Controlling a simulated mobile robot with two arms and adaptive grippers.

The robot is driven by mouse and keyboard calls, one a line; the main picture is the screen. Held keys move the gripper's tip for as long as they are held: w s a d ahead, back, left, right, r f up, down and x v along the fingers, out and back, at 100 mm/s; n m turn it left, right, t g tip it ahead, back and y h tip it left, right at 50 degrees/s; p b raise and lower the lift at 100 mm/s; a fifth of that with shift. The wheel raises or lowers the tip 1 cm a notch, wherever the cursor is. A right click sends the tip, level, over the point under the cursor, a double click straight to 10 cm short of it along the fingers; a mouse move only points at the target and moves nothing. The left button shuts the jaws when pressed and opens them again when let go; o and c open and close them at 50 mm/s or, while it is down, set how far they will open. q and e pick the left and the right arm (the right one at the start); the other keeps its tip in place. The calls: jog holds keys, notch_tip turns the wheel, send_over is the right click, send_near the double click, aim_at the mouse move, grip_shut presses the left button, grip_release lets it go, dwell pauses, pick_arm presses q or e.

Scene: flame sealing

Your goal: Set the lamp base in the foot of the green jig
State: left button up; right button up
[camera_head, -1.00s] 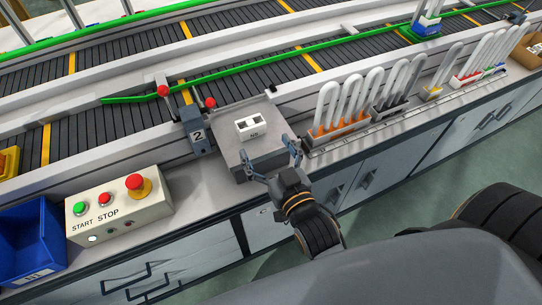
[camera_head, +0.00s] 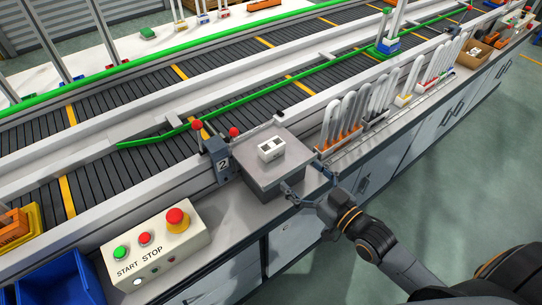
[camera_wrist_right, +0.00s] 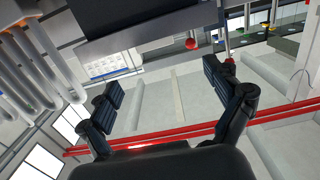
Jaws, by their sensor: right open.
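The white lamp base (camera_head: 271,149), with two dark openings on top, sits on a grey block (camera_head: 262,176) beside the post marked 2. My right gripper (camera_head: 306,181) is open and empty at the block's near right corner, apart from the lamp base. In the right wrist view its two fingers (camera_wrist_right: 168,95) are spread with nothing between them; the lamp base cannot be made out there. A small green piece (camera_head: 147,33) is on the white far table; I cannot tell whether it is the green jig. My left gripper is not in view.
A blue carrier (camera_head: 386,47) stands on the conveyor. Racks of white and grey tubes (camera_head: 340,132) line the bench at right. The START/STOP box (camera_head: 155,245) and a blue bin (camera_head: 65,283) are at lower left. Red-knobbed posts (camera_head: 234,132) stand by the block.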

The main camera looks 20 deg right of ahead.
aim_at(276, 150)
jog(key=w, duration=0.5)
jog(key=shift+w+a+f+p, duration=0.1)
jog(key=shift+w+p, duration=0.05)
jog(key=shift+p, duration=0.2)
jog(key=x, duration=0.2)
jog(key=shift+w+a, duration=0.2)
jog(key=shift+a, duration=0.05)
jog(key=shift+w+a, duration=0.2)
jog(key=shift+w, duration=0.25)
jog(key=x, duration=0.2)
jog(key=p+x, duration=0.1)
jog(key=x, duration=0.2)
jog(key=shift+s+a+f, duration=0.1)
jog(key=shift+f, duration=0.15)
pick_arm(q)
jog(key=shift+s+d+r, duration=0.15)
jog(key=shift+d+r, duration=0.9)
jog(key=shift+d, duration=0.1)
pick_arm(e)
jog(key=shift+c, duration=0.5)
